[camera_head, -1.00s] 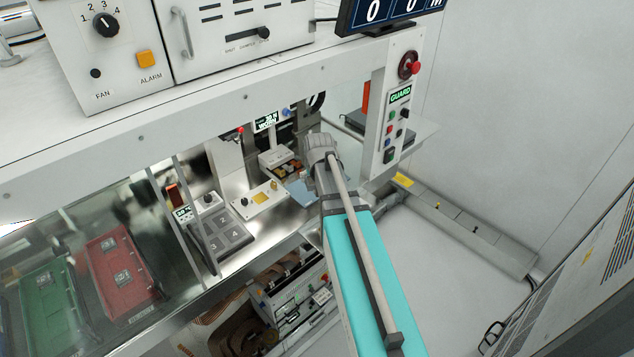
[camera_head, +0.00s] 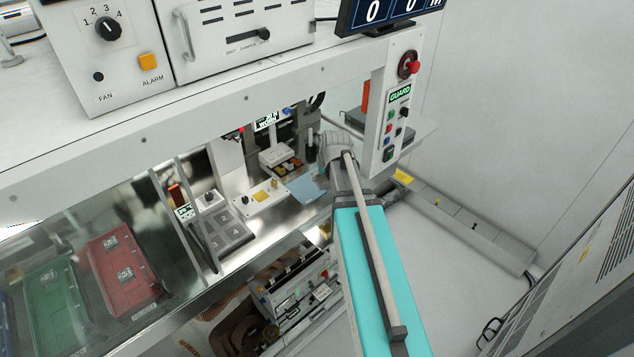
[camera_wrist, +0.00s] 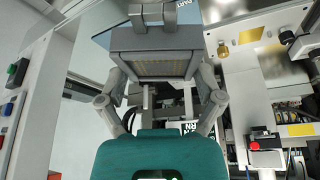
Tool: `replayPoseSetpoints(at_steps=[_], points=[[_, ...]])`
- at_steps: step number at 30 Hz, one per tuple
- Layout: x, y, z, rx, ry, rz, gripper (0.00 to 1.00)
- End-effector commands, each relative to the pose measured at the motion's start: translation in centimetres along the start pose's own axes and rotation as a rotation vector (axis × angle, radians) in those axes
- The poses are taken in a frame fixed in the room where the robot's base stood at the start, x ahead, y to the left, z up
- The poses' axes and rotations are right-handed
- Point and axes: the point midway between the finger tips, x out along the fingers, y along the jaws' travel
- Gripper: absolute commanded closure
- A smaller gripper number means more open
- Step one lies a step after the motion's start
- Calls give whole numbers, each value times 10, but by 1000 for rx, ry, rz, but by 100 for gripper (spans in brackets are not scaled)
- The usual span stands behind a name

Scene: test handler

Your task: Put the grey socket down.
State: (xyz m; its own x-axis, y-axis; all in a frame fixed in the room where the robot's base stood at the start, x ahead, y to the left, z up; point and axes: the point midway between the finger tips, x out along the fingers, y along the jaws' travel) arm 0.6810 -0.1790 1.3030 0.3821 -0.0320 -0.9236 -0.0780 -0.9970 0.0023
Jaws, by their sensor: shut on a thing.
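The grey socket (camera_wrist: 155,62) is a dark grey block with a gold-toned patch on the face toward the wrist camera. My gripper (camera_wrist: 157,72) is shut on it, one finger on each side. In the wrist view the socket is in front of a pale blue sheet (camera_wrist: 103,38). I cannot tell whether it touches anything below. In the head view my arm reaches into the work bay, and the gripper and socket are hidden behind my wrist. The blue sheet (camera_head: 306,190) lies on the worktop there, left of my wrist.
A numbered grey tray (camera_head: 229,232) and a cream plate with knobs (camera_head: 257,197) sit left of the blue sheet. The guard panel (camera_head: 397,115) stands close right of my arm. Red (camera_head: 120,270) and green (camera_head: 55,305) bins are at far left.

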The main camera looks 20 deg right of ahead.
Motion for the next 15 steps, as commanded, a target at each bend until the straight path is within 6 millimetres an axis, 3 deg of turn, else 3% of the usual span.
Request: replayPoseSetpoints(at_steps=[15], points=[[2,-1,-2,-185,67,-78,72]])
